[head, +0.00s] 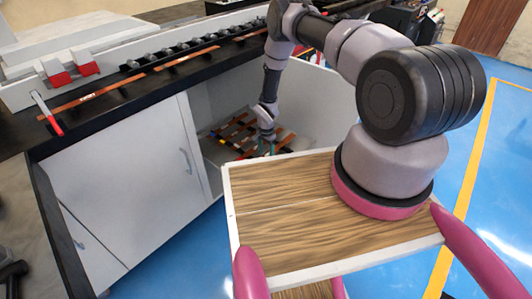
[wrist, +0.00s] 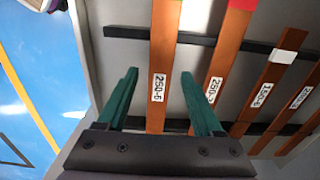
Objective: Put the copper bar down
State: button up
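Several flat copper bars lie side by side across dark rails inside the open cabinet (head: 198,100). In the wrist view, a copper bar labelled 250-6 (wrist: 158,112) lies between the two green fingers of my gripper (wrist: 160,73). The fingers are apart, with a gap on each side of that bar, so my gripper is open and holds nothing. Another bar (wrist: 222,70) lies just to the right, partly behind the right finger. In the head view my gripper (head: 268,147) is small, down inside the cabinet at the bars.
More labelled bars (wrist: 265,92) lie to the right on the dark rails (wrist: 210,40). The cabinet's walls stand close around my arm. On the bench above are copper strips (head: 85,102), red-and-white blocks (head: 84,66) and a red-and-white marker (head: 46,112). Blue floor (head: 180,255) is clear in front.

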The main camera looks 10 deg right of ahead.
notch_tip(320, 180, up, 12)
jog(key=shift+r, duration=0.15)
dwell(0.6)
jog(key=w+d+r+n+t, duration=0.1)
jog(key=w+r, duration=0.1)
jog(key=r, duration=1)
jog(key=w+d+r+t, duration=0.1)
jog(key=w+r, duration=0.1)
jog(key=r, duration=1)
jog(key=s+d+r+n+t, duration=0.1)
jog(key=s+r, duration=0.2)
jog(key=r, duration=0.7)
jog(key=s+d+r+n, duration=0.1)
jog(key=s+d+r, duration=0.15)
jog(key=r, duration=0.65)
jog(key=s+r+n+t, duration=0.1)
jog(key=s+r+t, duration=0.1)
jog(key=s+r, duration=1)
jog(key=s+r+n+t+y, duration=0.1)
jog(key=s+r, duration=0.2)
jog(key=s, duration=0.5)
jog(key=s+r+n+t+y, duration=0.1)
jog(key=s+r, duration=0.3)
jog(key=s, duration=0.4)
jog(key=shift+s+d+r+n, duration=0.15)
jog(key=shift+s+r+n, duration=0.05)
jog(key=shift+s+n, duration=0.1)
